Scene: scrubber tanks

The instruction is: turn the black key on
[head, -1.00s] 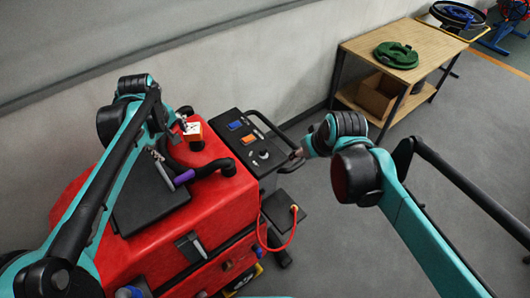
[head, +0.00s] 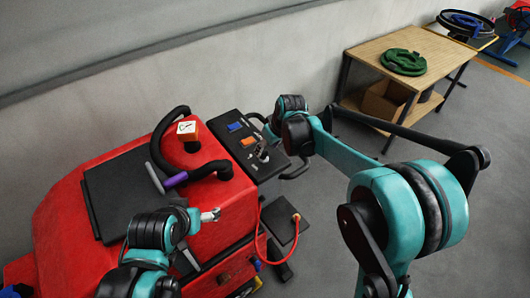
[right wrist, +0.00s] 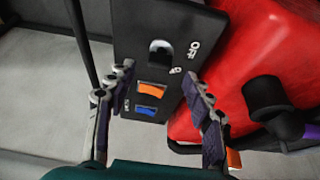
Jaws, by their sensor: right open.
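The black key (right wrist: 161,50) sits in a light round mount on the black control panel (right wrist: 140,20) of the red scrubber, beside the white OFF lettering in the right wrist view. My right gripper (right wrist: 160,80) is open and empty. Its fingers show on either side of the panel, with the key beyond the tips. In the head view the panel (head: 222,119) is at centre, and my right gripper (head: 263,146) is over its near right end, partly hiding the key.
An orange switch (right wrist: 152,90) and a blue switch (right wrist: 148,115) share the panel. A wooden table (head: 440,45) stands back right.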

